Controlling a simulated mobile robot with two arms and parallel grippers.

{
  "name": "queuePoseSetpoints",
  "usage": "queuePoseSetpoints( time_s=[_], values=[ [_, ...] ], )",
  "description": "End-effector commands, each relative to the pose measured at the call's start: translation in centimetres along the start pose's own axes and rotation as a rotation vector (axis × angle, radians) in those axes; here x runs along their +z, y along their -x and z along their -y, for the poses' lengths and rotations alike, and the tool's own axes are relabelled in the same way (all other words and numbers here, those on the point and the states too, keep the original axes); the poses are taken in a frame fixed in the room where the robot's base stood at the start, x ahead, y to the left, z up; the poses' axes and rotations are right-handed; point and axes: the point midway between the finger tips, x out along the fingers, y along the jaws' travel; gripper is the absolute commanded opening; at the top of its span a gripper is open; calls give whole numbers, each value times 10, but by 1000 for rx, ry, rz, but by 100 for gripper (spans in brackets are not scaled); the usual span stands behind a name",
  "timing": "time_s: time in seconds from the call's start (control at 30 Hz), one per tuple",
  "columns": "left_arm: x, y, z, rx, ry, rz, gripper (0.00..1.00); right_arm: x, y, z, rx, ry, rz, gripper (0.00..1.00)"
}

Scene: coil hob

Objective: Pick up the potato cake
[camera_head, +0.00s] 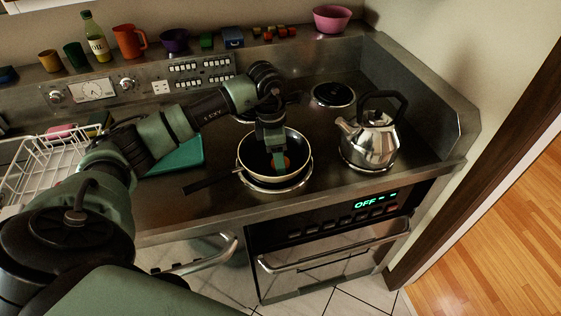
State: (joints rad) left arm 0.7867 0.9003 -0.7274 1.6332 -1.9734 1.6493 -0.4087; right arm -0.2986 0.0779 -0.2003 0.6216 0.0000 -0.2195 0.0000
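A dark frying pan (246,160) with a light rim sits on the front hob ring, its black handle pointing left. My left gripper (280,165) reaches down into the pan from above, with its fingers low inside it. A small orange-red patch (287,162) shows at the fingers and may be part of the potato cake. The gripper hides most of that spot, so I cannot tell whether the fingers are closed on it. My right gripper is not in view.
A steel kettle (370,142) stands right of the pan. A teal board (180,157) and a white wire rack (40,165) lie to the left. Cups, an oil bottle (95,38) and a pink bowl (332,18) line the back shelf. The back-right ring (333,95) is bare.

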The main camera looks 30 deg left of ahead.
Motion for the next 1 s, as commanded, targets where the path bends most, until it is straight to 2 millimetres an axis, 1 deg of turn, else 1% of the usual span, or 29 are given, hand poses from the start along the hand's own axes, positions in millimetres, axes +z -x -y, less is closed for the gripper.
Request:
queuePoseSetpoints(
  time_s=[0.03, 0.07, 0.1, 0.17, 0.2, 0.23, 0.47, 0.57, 0.67, 0.77, 0.87, 0.97, 1.0],
  values=[
    [0, 0, 0, 0, 0, 0, 56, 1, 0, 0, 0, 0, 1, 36],
    [0, 0, 0, 0, 0, 0, 48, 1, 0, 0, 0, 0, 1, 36],
    [0, 0, 0, 0, 0, 0, 37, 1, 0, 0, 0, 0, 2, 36],
    [0, 0, 0, 0, 0, 0, 20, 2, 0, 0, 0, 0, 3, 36],
    [0, 0, 0, 0, 1, 0, 9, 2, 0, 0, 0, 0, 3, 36],
    [0, 0, 0, 0, 1, 0, 7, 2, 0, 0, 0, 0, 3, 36],
    [0, 1, 0, 0, 1, 1, 7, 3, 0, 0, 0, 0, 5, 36],
    [1, 4, -1, 1, 1, 2, 7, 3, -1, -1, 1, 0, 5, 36],
    [2, 12, -1, 1, 2, 2, 7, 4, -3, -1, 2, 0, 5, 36],
    [4, 25, -1, 5, 0, 3, 7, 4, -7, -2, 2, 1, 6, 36],
    [6, 46, -2, 6, 0, 4, 7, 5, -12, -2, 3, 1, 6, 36],
    [10, 74, -2, 7, 0, 6, 7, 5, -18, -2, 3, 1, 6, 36],
    [12, 87, -2, 8, -1, 6, 7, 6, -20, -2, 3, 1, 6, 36]
  ],
)
